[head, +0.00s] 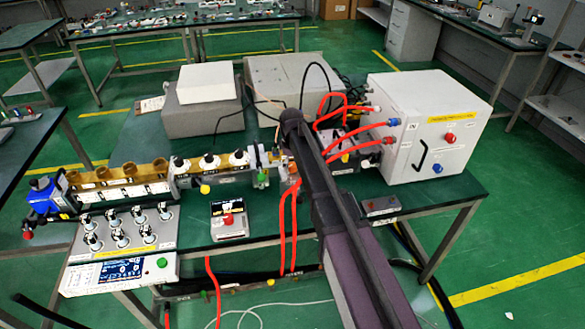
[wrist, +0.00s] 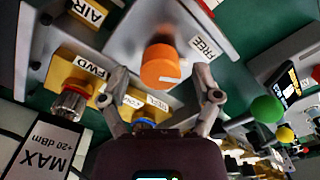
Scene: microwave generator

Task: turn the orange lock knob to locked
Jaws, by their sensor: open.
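The orange lock knob (wrist: 160,66) stands on a pale grey plate (wrist: 185,25) in the upper middle of the wrist view. A white mark shows on its face, towards the lower right, and a "FREE" label (wrist: 203,46) is on the plate to its right. My gripper (wrist: 160,74) is open, with one finger on the left of the knob and one on the right. Gaps show between the fingers and the knob, and I cannot tell their depth relative to it. In the head view my arm covers the gripper, and I cannot clearly make out the knob.
In the wrist view, a yellow "FWD" block (wrist: 82,78) with a metal connector is at left, and a green ball knob (wrist: 267,109) is at right. In the head view, a white box (head: 430,125) with red hoses stands right, and a control panel (head: 120,272) front left.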

